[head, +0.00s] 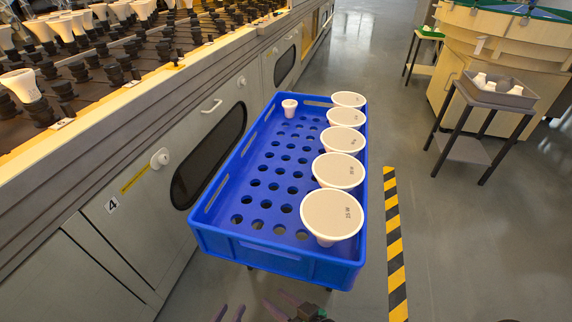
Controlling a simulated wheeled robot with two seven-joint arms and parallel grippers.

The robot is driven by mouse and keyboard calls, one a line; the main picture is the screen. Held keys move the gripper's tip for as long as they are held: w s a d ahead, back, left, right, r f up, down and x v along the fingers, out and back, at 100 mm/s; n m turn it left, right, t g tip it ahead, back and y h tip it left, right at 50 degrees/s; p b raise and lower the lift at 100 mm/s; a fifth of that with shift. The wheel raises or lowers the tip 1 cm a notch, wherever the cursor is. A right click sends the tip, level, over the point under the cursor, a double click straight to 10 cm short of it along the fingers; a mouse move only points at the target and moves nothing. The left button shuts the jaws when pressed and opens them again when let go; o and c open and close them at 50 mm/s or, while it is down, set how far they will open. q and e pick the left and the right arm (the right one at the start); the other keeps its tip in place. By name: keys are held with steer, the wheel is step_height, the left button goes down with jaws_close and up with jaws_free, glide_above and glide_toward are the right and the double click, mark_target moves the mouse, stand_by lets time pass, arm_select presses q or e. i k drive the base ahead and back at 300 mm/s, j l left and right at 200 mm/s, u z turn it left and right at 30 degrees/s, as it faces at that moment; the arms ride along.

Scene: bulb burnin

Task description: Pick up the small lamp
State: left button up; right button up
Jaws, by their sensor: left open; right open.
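The small lamp (289,105) is a white lamp with a small round top. It stands upright in the far left corner of the blue crate (279,250). Several large lamps with wide flat tops stand in a row along the crate's right side; the nearest large lamp (332,214) is marked 25 W. My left gripper (229,313) shows only as purple fingertips at the bottom edge, open and empty. My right gripper (277,304) is just right of it, open and empty, its fingers pointing left. Both are in front of the crate's near side, well away from the small lamp.
A long grey cabinet (150,215) runs close along the crate's left side, with lamps and black sockets on top. A striped strip (393,245) lies on the floor at right. A small side table (468,150) holds a grey tray (515,98). Most crate holes are empty.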

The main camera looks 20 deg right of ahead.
mark_target(23, 81)
steer(key=j+z, duration=0.5)
steer(key=j, duration=0.75)
